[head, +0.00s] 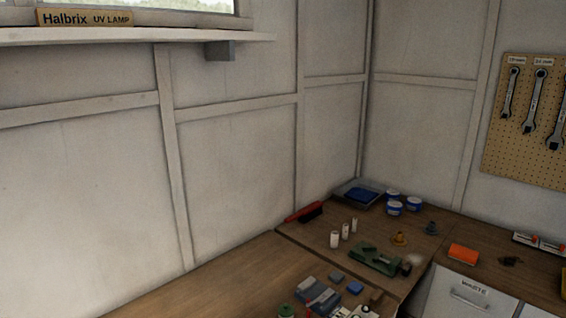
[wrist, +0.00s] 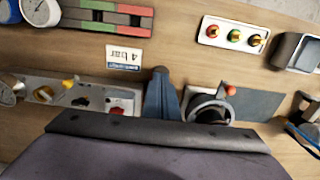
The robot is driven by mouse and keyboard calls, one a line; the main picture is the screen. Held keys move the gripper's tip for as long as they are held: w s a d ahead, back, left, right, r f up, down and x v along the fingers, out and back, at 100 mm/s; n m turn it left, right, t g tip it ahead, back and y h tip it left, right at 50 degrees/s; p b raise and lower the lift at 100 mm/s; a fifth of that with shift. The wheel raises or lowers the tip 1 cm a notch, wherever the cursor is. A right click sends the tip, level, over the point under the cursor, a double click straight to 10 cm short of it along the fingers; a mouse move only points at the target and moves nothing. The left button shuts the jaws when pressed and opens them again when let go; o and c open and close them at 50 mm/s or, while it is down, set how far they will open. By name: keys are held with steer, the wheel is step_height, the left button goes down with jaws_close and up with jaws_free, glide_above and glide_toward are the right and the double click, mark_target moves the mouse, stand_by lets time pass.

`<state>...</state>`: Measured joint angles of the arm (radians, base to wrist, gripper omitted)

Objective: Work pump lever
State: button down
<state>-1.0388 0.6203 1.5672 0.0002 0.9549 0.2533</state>
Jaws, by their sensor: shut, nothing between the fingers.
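My gripper (wrist: 160,72) shows in the wrist view as a blue-grey tapered pair of fingers with a dark tip, shut and empty. It points up the picture from the dark housing at the bottom. Right of it is a round, ring-like metal fitting (wrist: 208,100) with a dark centre and an orange knob (wrist: 230,90); this may be the pump and its lever, but I cannot tell for sure. The housing hides its lower part. A gap shows between fingers and fitting in the picture. My gripper is not in the head view.
In the wrist view, a "4 bar" card (wrist: 124,56) lies below a red-and-green strip (wrist: 128,19), with a white dial gauge (wrist: 40,12) at left. In the head view, a green tool (head: 375,260) stands on the bench (head: 225,275).

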steer(key=shift+r+p, duration=1.85)
steer(key=shift+r, duration=0.35)
